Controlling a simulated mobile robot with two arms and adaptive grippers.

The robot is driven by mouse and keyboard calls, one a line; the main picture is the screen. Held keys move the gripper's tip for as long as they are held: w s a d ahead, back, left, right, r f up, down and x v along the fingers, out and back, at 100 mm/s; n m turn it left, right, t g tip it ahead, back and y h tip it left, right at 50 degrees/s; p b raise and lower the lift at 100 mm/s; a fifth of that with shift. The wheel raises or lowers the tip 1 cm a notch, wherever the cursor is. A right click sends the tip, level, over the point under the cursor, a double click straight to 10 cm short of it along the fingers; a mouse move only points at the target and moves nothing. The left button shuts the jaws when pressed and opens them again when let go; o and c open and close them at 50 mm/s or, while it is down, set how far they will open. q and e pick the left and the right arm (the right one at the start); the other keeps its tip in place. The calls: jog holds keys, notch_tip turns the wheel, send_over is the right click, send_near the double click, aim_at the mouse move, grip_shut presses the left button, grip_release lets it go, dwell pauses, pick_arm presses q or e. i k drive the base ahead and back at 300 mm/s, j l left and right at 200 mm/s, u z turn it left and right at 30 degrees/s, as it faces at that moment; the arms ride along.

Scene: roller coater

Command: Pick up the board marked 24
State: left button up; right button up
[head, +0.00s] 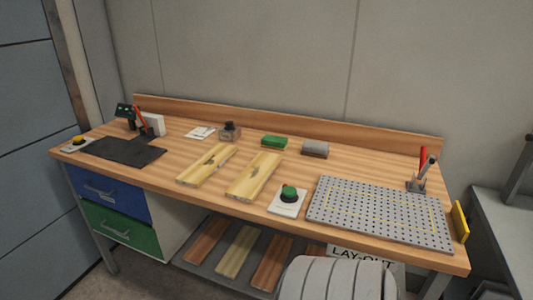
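Two pale yellow boards lie side by side on the wooden workbench, the left board (203,167) and the right board (252,178). Each has a darker patch near its middle. More boards lie on the shelf below: a reddish-brown board (206,241), a pale board (237,250) and a brown board (271,264), with another partly hidden to their right. I cannot read a number on any board, so I cannot tell which is marked 24.
The workbench (180,138) also holds a black mat (122,151), a green button box (288,199), a grey perforated plate (380,212), a green block (274,142) and a grey block (315,149). A low backboard runs along the wall. Blue and green drawers are below left.

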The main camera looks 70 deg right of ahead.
aim_at(195, 174)
jog(key=k+l+z, duration=0.4)
jog(key=l+z, duration=0.15)
jog(key=k+l+z, duration=0.15)
jog(key=l+z, duration=0.15)
jog(key=z, duration=0.65)
